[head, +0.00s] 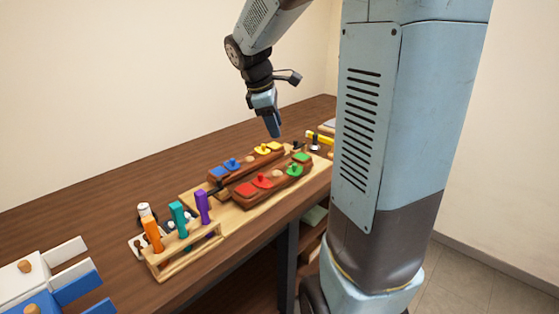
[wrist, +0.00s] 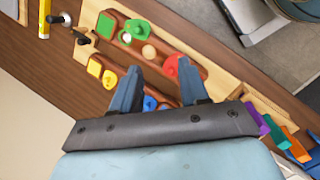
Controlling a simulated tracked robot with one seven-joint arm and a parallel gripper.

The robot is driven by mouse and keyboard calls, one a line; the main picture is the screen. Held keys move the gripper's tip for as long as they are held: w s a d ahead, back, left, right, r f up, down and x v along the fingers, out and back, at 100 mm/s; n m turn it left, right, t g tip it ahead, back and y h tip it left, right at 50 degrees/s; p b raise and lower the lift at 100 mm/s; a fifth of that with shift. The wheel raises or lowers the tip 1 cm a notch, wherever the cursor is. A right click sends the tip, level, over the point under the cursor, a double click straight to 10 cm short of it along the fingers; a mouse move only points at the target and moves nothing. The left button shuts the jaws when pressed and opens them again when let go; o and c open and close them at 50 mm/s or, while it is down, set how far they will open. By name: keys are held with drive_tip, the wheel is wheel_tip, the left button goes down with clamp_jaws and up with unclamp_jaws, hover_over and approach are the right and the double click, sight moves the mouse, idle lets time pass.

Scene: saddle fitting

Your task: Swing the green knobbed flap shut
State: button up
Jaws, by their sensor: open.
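The green knobbed flap (head: 295,171) lies at the right end of the front brown block, beside a plain green plate (head: 302,157). In the wrist view the green flap (wrist: 141,28) appears turned toward the block's outer edge, with a pale round spot beside it and the green plate (wrist: 106,25) to its left. My gripper (head: 274,128) is above and behind the blocks, apart from the flap. In the wrist view my gripper (wrist: 158,70) has its fingers spread with nothing held between them; they partly hide the block.
The front block also bears red pieces (head: 261,180) and a wooden ball (head: 278,174). The back block has yellow (head: 263,149) and blue (head: 232,164) knobbed pieces. A rack (head: 190,255) with orange, teal and purple uprights stands at left. A yellow-handled item (head: 320,138) lies at right.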

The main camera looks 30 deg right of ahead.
sight(294, 165)
drive_tip(key=w+d+f+n+g, duration=0.2)
drive_tip(key=w+d+f+n, duration=0.25)
drive_tip(key=w, duration=0.25)
drive_tip(key=shift+m+h, duration=0.25)
drive_tip(key=shift+h, duration=0.05)
drive_tip(key=x, duration=1.4)
drive_tip(key=shift+w+a+f, duration=0.1)
drive_tip(key=shift+a, duration=0.1)
clamp_jaws()
